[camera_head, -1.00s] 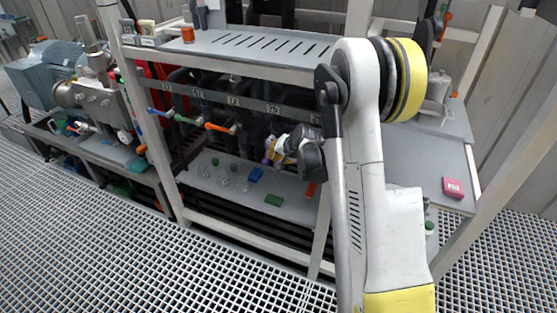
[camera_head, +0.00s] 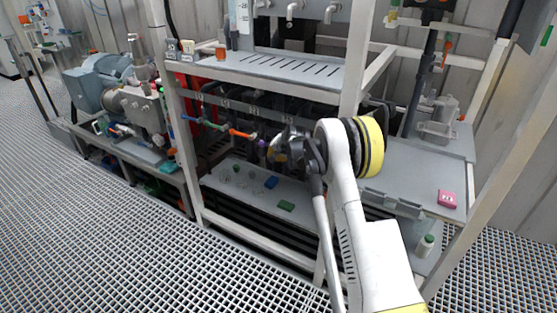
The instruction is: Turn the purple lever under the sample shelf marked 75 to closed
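A purple lever (camera_head: 262,145) shows as a small patch under the rail, right of the orange lever. My gripper (camera_head: 274,151) is right beside it and covers most of it. I cannot tell whether they touch, or how the lever is turned. The gripper's fingers are small and dark here, so I cannot tell whether they are open or shut. A number tag (camera_head: 288,119) hangs on the rail above the gripper, too small to read surely now; the earlier frame seems to show 75 there.
An orange lever (camera_head: 241,134), a green lever (camera_head: 214,126) and a blue lever (camera_head: 189,118) sit left along the rail. The slotted shelf (camera_head: 222,69) is above. A lower shelf (camera_head: 232,193) holds small glassware, a blue block (camera_head: 271,182) and a green block (camera_head: 285,206).

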